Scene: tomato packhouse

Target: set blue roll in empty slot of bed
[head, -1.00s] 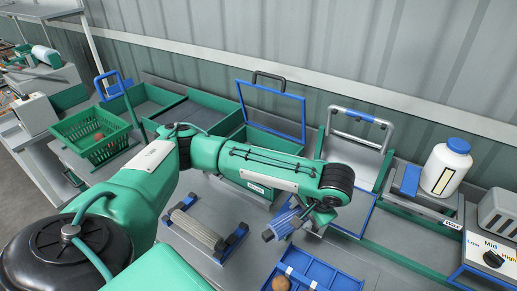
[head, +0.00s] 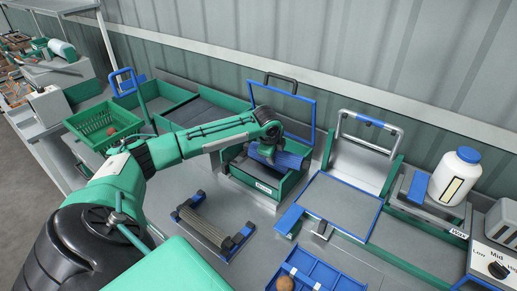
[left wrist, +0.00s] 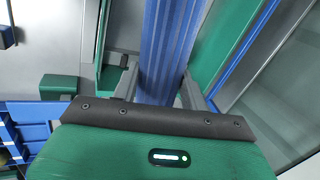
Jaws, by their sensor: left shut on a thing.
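The blue ribbed roll (head: 290,159) is in my left gripper (head: 266,152), which is shut on it. In the head view the roll is at the open green box (head: 262,187), below its raised blue-framed lid (head: 290,92). I take this box for the bed; its slot is hidden by the roll and gripper. In the left wrist view the roll (left wrist: 170,45) runs lengthwise between the two fingers (left wrist: 160,88), with green walls on both sides. I cannot tell whether the roll touches the box. My right gripper is not in view.
A grey roller (head: 205,226) rests on a blue-and-black stand in front. A blue divided tray (head: 318,272) holds a brown round item. A blue-framed panel (head: 340,205) lies to the right, near a white bottle (head: 455,178). A green basket (head: 95,125) stands left.

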